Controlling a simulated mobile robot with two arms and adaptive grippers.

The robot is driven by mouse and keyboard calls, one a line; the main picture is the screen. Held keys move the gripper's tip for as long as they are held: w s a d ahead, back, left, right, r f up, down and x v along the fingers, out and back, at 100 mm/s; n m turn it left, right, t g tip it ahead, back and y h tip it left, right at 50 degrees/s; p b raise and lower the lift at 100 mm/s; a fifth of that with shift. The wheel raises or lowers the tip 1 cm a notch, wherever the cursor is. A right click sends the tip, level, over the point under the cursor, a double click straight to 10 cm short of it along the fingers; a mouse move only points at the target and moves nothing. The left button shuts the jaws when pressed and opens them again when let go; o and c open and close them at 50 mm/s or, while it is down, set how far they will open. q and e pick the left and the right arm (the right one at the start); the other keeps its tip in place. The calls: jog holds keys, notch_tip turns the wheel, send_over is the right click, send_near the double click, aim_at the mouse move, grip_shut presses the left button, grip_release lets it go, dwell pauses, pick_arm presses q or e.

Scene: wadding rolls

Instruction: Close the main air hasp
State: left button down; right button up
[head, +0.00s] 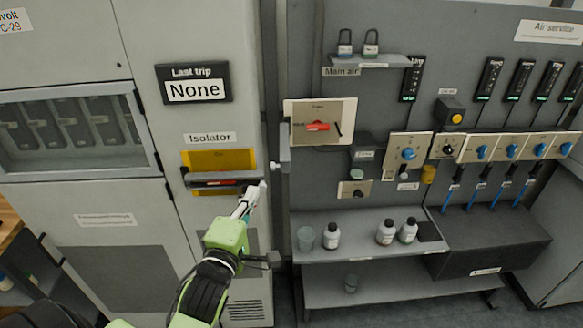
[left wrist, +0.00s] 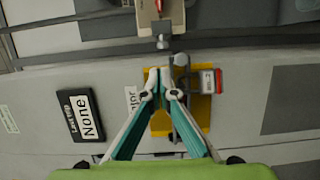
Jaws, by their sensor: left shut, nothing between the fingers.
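The main air panel (head: 335,112) is a cream plate with a red handle (head: 317,126) lying about level, on the grey board under the "Main air" label. A grey hasp bar (head: 284,148) stands upright at the plate's left edge, swung clear of the red handle, with a small knob low on its left. The panel's edge (left wrist: 150,18) and the hasp's knob (left wrist: 162,43) also show at the top of the left wrist view. My left gripper (head: 260,187) is shut and empty, below and left of the hasp, beside the isolator's right end; it also shows in the left wrist view (left wrist: 164,78).
The isolator's yellow plate (head: 205,159) has a dark grey bar across it, close to my left gripper. Two padlocks (head: 345,43) (head: 371,43) stand on the small shelf above. Bottles (head: 331,236) and a cup (head: 306,239) stand on the lower shelf (head: 360,249).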

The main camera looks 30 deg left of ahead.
aim_at(262, 175)
pick_arm(q)
jog(key=p+x, duration=0.1)
jog(key=x, duration=0.2)
jog(key=p+x, duration=0.1)
jog(key=x, duration=0.1)
jog(key=p+x, duration=0.1)
jog(key=x, duration=0.2)
jog(key=shift+w+a+r, duration=0.2)
jog(key=shift+w+a, duration=0.05)
jog(key=shift+a, duration=0.15)
jog(key=shift+w+a+f+p, duration=0.15)
jog(key=shift+w+a+p, duration=0.15)
jog(key=shift+w, duration=0.3)
pick_arm(e)
jog(key=r, duration=0.4)
jog(key=shift+w+a, duration=0.25)
pick_arm(q)
jog(key=shift+w+d, duration=0.1)
pick_arm(e)
jog(key=shift+f, duration=0.15)
